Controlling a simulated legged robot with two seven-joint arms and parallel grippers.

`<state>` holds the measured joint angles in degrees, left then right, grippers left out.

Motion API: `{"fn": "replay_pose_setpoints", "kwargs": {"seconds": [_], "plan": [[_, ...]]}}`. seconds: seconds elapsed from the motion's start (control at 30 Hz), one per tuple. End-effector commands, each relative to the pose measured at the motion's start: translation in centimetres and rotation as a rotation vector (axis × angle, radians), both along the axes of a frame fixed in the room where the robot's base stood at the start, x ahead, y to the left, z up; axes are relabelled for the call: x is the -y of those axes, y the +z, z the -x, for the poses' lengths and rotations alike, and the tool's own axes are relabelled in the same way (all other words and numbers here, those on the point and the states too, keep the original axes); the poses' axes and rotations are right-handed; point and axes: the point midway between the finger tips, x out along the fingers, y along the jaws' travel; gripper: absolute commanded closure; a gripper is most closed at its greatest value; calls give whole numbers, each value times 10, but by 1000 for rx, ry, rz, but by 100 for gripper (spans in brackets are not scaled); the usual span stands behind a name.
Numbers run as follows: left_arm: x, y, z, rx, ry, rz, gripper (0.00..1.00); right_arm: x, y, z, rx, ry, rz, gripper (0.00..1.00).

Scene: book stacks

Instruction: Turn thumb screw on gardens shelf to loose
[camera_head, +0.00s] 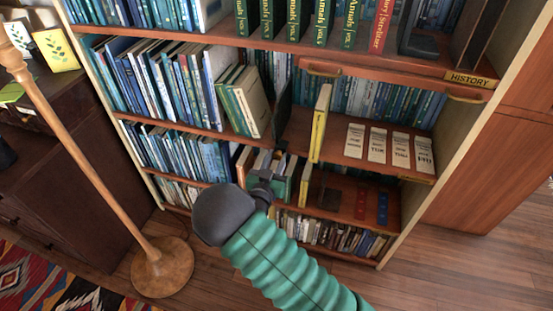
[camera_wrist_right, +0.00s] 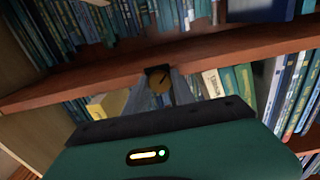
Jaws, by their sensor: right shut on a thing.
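The thumb screw (camera_wrist_right: 158,80) is a round brass knob with a dark mark, set on a small dark plate at the front edge of a wooden shelf (camera_wrist_right: 85,80) in the right wrist view. My right gripper (camera_wrist_right: 161,88) has one pale finger on each side of the knob and is shut on it. In the head view my right gripper (camera_head: 266,184) reaches to the lower middle of the bookcase, and the screw cannot be made out there. My left gripper is not in view.
A yellow book (camera_head: 319,124) stands upright near my gripper, with several white labelled cards (camera_head: 376,146) to its right. A wooden floor stand (camera_head: 160,266) is left of my arm. Green and blue books (camera_head: 245,100) fill the shelves. Bare floor lies at right.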

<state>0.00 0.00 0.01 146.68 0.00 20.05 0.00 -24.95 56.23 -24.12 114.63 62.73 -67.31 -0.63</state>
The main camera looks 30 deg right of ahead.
Motion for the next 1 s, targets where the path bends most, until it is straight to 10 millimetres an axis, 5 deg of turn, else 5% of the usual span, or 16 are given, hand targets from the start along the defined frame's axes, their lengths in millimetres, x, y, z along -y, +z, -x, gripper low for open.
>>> {"fn": "replay_pose_setpoints", "kwargs": {"seconds": [0.7,0.73,0.87,1.0], "plan": [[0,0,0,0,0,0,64,-4,-3,0,-5,6,-3,100],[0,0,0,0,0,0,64,-4,-3,0,-5,6,-3,66],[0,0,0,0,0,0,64,-3,-2,0,-4,5,-3,49],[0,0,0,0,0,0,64,-2,-2,0,-3,3,-2,49]]}}
